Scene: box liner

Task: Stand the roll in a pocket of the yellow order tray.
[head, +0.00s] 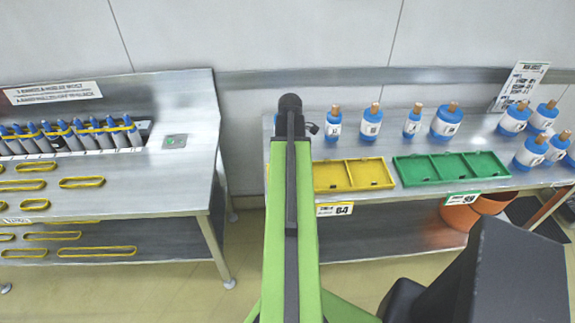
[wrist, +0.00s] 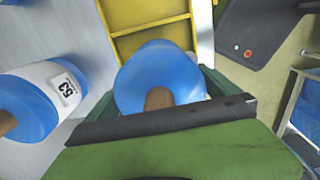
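In the wrist view a blue roll (wrist: 140,78) with a brown core sits between the dark green fingers of my gripper (wrist: 160,103), which looks shut on it. The core end points toward the camera. The yellow order tray (wrist: 150,27) lies just beyond the roll, partly hidden by it. In the head view the yellow tray (head: 345,188) lies on the bench, right of my arm; its visible pockets look empty. My arm hides the gripper and nearly all of the held roll there.
Another blue roll labelled 53 (wrist: 48,85) stands close to the held one. Several rolls (head: 371,120) line the back of the bench. A green divided tray (head: 450,168) lies right of the yellow one. A left bench (head: 180,185) holds bottles and yellow bands.

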